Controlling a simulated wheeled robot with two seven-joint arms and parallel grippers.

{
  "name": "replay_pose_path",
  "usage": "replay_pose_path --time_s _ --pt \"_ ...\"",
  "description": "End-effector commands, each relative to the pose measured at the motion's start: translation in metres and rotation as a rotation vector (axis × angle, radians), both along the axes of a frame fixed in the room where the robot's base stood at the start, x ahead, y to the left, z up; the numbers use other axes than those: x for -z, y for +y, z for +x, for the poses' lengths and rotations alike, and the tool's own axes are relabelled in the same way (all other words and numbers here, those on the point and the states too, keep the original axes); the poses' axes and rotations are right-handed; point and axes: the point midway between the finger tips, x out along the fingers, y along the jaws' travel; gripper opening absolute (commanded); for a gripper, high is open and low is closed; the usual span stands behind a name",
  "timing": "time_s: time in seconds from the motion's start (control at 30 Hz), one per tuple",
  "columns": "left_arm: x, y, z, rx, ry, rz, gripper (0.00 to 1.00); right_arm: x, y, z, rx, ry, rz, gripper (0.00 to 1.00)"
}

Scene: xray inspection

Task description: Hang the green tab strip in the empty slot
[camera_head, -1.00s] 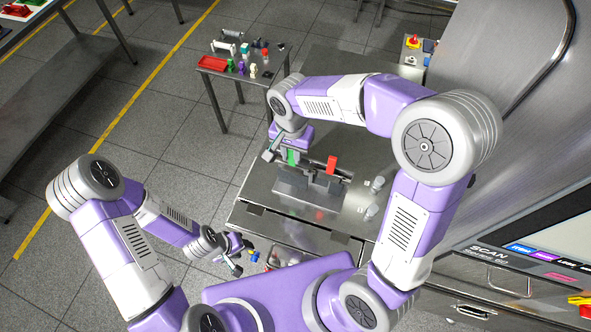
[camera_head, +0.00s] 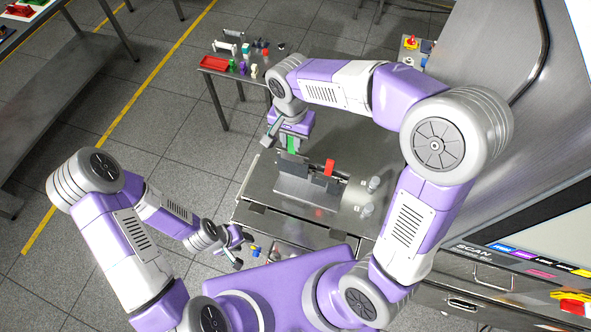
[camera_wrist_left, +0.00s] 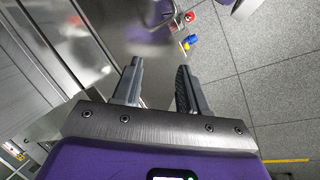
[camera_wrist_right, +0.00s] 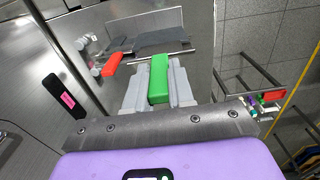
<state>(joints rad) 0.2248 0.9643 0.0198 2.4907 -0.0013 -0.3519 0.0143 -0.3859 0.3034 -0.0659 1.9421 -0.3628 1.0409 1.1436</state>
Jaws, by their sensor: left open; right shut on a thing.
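The green tab strip (camera_head: 292,143) is between the fingers of my right gripper (camera_head: 273,136), beyond the left end of the grey rack (camera_head: 310,191) in the head view. The green tab (camera_wrist_right: 158,80) also shows gripped in the right wrist view; its lower part is hidden. A red tab strip (camera_head: 329,167) stands in the rack and shows left of the green tab in the right wrist view (camera_wrist_right: 111,64). The empty slot cannot be made out clearly. My left gripper (camera_head: 238,250) is open and empty, low beside the steel table; its fingers show apart in the left wrist view (camera_wrist_left: 160,85).
The steel table (camera_head: 262,190) carries the rack, with small clear-topped fittings (camera_head: 373,184) to its right. A side table (camera_head: 222,72) with a red tray and small items stands behind. The scanner cabinet (camera_head: 500,120) bounds the right side.

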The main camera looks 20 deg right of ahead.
Motion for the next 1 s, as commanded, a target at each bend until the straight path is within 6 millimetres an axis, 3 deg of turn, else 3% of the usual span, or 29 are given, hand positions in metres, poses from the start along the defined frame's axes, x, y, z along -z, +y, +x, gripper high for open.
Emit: replay_pose_path --time_s 0.7,1.0 --pt "-0.001 0.000 0.000 0.000 0.000 0.000 0.43 -0.057 0.000 0.001 -0.001 -0.002 0.001 0.00" --pt "-0.001 0.000 0.000 0.000 0.000 0.000 0.43 -0.062 0.000 0.000 -0.001 0.000 0.000 0.00"
